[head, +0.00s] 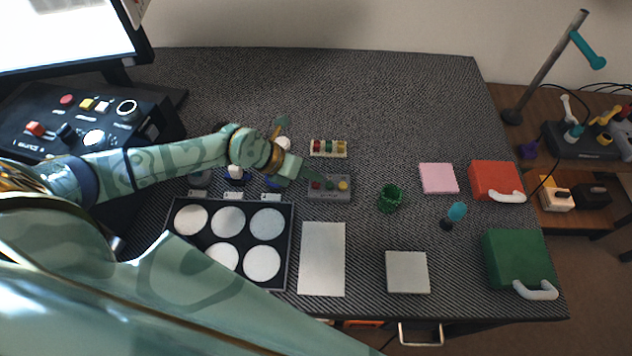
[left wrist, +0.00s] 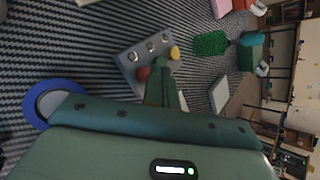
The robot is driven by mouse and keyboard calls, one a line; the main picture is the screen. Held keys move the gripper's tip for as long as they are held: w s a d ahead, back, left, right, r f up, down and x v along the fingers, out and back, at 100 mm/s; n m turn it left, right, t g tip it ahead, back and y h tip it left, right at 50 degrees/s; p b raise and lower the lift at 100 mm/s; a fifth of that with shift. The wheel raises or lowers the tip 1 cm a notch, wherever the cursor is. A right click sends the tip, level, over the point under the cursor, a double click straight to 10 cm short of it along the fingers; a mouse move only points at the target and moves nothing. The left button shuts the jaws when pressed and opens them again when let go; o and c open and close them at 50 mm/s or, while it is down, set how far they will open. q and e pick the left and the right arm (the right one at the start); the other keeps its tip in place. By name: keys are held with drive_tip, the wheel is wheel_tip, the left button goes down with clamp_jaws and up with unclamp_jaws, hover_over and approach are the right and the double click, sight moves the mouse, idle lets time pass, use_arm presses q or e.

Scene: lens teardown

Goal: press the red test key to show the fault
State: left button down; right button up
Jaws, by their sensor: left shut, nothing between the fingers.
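The small grey test box (head: 330,197) lies on the dark mat near the middle of the table. Its red key (head: 316,185) is at its left end and its yellow key (head: 343,186) at its right end. The left wrist view also shows the box (left wrist: 127,58), the red key (left wrist: 143,73), the yellow key (left wrist: 174,52) and a row of silver studs. My left gripper (head: 312,178) is shut and empty, with its tips over or close by the box's keys. Whether it touches a key I cannot tell. Its fingers partly hide the key area. My right gripper is not in view.
A black tray with white discs (head: 289,245) stands left of the box. A block with coloured pieces (head: 328,149) lies behind it. Red (head: 495,180) and green (head: 515,257) cases stand at the right edge.

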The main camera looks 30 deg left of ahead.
use_arm(q)
drive_tip(key=shift+f, duration=0.15)
drive_tip(key=shift+f, duration=0.25)
drive_tip(key=shift+f, duration=0.4)
idle(0.9)
drive_tip(key=shift+r, duration=0.1)
drive_tip(key=shift+r+p, duration=0.7)
drive_tip(key=shift+r, duration=0.05)
wheel_tip(320, 180, up, 5)
drive_tip(key=p, duration=0.4)
drive_tip(key=shift+p, duration=0.4)
